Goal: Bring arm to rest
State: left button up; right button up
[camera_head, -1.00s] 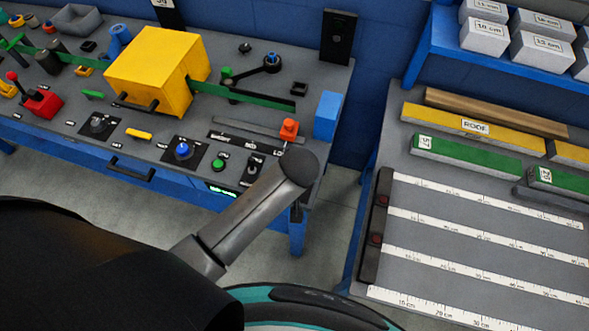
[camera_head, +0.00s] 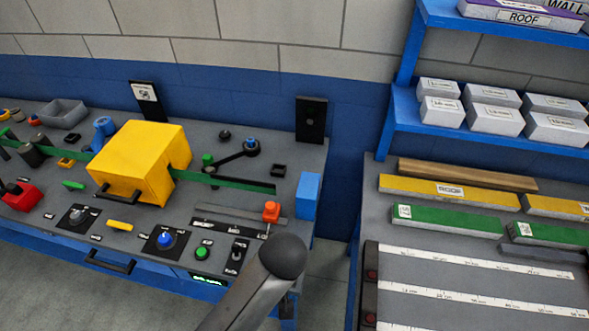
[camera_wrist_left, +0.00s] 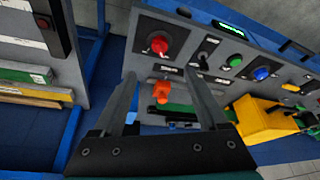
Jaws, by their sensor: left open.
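My left gripper (camera_wrist_left: 160,76) shows in the left wrist view with its two dark fingers apart and nothing between the tips. It hangs in front of the control panel, with a red knob (camera_wrist_left: 158,43) and an orange block (camera_wrist_left: 161,91) seen between the fingers. In the head view a grey link of my arm ends in a rounded joint at the lower middle, in front of the panel bench (camera_head: 60,217). The left fingers cannot be made out there. My right gripper is in neither view.
The bench carries a yellow box (camera_head: 140,165), a blue knob (camera_head: 166,239), a green button (camera_head: 203,252) and a blue block (camera_head: 308,195). At right, a table (camera_head: 380,215) holds green and yellow boards and rulers. A blue shelf (camera_head: 405,120) with white boxes stands behind.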

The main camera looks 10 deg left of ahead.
pick_arm(q)
jog(key=s+a+r+m+h, duration=0.1)
jog(key=s+a+r+m, duration=0.1)
jog(key=s+a+m, duration=0.3)
jog(key=s+a+r+m+h, duration=0.1)
jog(key=s+a+r, duration=0.2)
jog(key=s, duration=0.4)
notch_tip(320, 180, down, 30)
jog(key=s+g+b, duration=0.2)
jog(key=b, duration=0.8)
jog(key=s+a+f+b, duration=0.1)
jog(key=s+f+b, duration=0.4)
jog(key=f, duration=0.7)
jog(key=s+a+f+g+b, duration=0.1)
jog(key=s+f+b, duration=0.3)
jog(key=s+f, duration=0.6)
notch_tip(320, 180, down, 3)
jog(key=shift+s+f+m+b, duration=0.1)
jog(key=shift+s+m+b, duration=0.1)
jog(key=shift+m+b, duration=0.15)
